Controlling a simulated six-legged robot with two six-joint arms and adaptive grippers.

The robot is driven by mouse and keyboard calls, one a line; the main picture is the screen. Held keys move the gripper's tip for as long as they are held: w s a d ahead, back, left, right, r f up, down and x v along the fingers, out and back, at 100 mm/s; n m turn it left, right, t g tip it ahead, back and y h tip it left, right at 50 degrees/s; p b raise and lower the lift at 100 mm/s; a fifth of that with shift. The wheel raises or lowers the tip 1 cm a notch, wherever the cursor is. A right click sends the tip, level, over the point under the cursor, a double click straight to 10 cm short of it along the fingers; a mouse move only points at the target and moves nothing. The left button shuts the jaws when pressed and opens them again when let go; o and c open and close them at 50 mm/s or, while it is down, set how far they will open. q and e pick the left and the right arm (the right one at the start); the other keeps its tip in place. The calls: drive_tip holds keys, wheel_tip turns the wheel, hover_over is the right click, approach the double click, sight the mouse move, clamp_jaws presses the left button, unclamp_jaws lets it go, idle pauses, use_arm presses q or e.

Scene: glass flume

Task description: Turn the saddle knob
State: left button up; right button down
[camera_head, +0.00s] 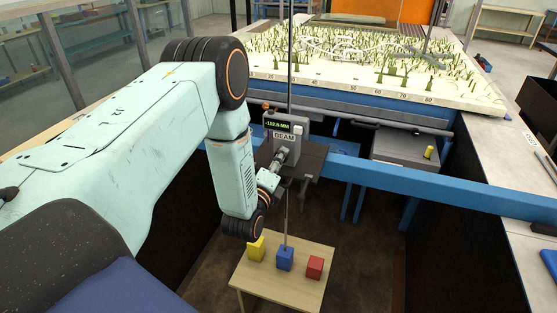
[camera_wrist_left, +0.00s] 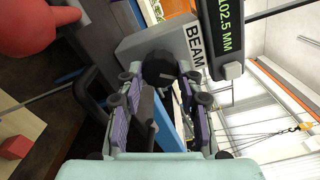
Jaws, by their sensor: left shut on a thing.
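The saddle (camera_head: 284,128) is a grey unit labelled BEAM, with a green digital readout, at the blue beam in the middle of the head view. Its body also shows in the wrist view (camera_wrist_left: 140,45), turned sideways, with a readout of about 102.5 MM. The saddle knob (camera_wrist_left: 160,68) is dark and round, on the face of the unit. My left gripper (camera_head: 279,160) reaches the saddle from the front left. In the wrist view its two padded fingers (camera_wrist_left: 163,82) are shut on the knob, one on each side. The head view mostly hides the knob. My right gripper is not in view.
A blue beam (camera_head: 430,187) crosses to the right. Below stands a small wooden table (camera_head: 285,292) with yellow (camera_head: 256,249), blue (camera_head: 285,259) and red (camera_head: 315,267) blocks. A thin vertical rod (camera_head: 290,60) rises at the saddle. Behind lies a plant-covered bed (camera_head: 370,65).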

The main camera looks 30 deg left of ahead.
use_arm(q)
drive_tip(key=o, duration=1.2)
drive_tip(key=shift+c, duration=0.2)
drive_tip(key=v, duration=1.2)
